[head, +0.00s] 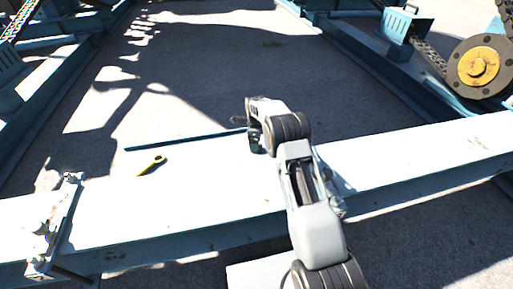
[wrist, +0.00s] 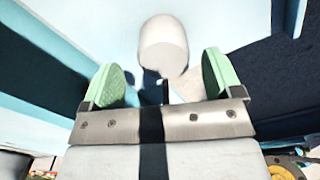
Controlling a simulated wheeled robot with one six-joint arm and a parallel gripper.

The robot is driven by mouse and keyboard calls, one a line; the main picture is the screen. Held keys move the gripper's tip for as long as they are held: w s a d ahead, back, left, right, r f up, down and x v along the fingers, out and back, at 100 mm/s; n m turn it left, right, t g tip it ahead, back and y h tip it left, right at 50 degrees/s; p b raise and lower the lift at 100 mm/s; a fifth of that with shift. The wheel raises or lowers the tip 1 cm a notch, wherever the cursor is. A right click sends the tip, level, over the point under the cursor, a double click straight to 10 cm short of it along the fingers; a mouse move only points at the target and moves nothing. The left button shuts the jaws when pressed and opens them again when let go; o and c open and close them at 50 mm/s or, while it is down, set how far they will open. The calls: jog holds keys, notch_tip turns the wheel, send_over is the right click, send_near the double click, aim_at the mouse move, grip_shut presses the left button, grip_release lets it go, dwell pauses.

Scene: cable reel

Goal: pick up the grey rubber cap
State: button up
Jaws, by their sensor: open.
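A pale grey, rounded cylinder, which looks like the grey rubber cap (wrist: 163,45), shows at the upper middle of the wrist view. It lies just beyond and between the two green-padded fingertips of my gripper (wrist: 164,76). The fingers are wide apart, and I see neither pad touching the cap. In the head view my gripper (head: 256,144) is at the beam's far edge, mostly hidden by my arm. I cannot make out the cap in the head view.
A pale blue beam (head: 420,155) crosses the head view. A yellow-and-black item (head: 152,165) lies on it, left of my gripper. A bolted bracket (head: 56,225) stands at its left end. A yellow-hubbed wheel (head: 480,66) is at upper right. Concrete floor (head: 215,60) is open beyond.

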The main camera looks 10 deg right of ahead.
notch_tip(320, 180, down, 4)
jog(key=shift+w+d+f+b, duration=0.1)
jog(key=shift+w+f+b, duration=0.05)
jog(key=shift+b, duration=0.9)
jog(key=shift+c, duration=0.4)
jog(key=c, duration=0.9)
